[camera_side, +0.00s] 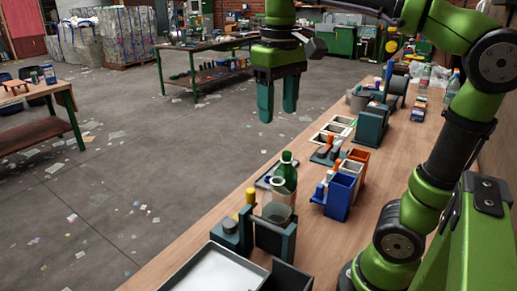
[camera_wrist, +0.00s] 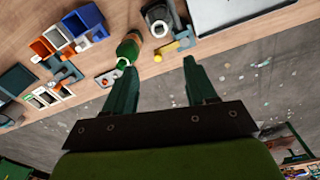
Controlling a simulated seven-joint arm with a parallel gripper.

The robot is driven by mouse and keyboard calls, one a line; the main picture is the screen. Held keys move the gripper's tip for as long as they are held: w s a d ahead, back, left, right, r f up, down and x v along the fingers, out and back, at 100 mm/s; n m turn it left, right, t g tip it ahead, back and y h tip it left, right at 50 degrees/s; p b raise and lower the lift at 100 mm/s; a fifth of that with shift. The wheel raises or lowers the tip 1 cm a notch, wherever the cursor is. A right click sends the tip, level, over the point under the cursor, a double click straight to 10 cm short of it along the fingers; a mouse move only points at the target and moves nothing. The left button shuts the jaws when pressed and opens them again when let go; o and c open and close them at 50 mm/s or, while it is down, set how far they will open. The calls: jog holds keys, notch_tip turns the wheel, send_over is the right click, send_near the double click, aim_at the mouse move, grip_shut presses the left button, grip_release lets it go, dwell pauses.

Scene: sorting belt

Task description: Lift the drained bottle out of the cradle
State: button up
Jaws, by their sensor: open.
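A green bottle (camera_side: 287,171) stands upright among the fixtures on the wooden bench, partly hidden by pale rings in front of it. A dark teal cradle-like fixture (camera_side: 274,238) stands just in front of it; I cannot tell whether the bottle rests in it. In the wrist view the bottle (camera_wrist: 129,47) shows near the tip of the left finger, beside a dark fixture with a pale ring (camera_wrist: 158,20). My gripper (camera_side: 278,112) is open and empty, high above the bottle and apart from it. Its spread fingers also show in the wrist view (camera_wrist: 158,65).
Blue (camera_side: 340,196) and orange (camera_side: 359,158) bins stand right of the bottle. A pale tray (camera_side: 213,272) lies at the near end. A yellow-topped post (camera_side: 250,196) stands to the left. More fixtures line the bench farther back. The space around my gripper is clear.

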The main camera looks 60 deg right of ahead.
aim_at(277, 172)
jog(key=f, duration=1.6)
jog(key=shift+d, duration=0.25)
jog(key=shift+c, duration=0.4)
grip_shut()
jog(key=shift+r, duration=4.6)
jog(key=shift+r, duration=1.35)
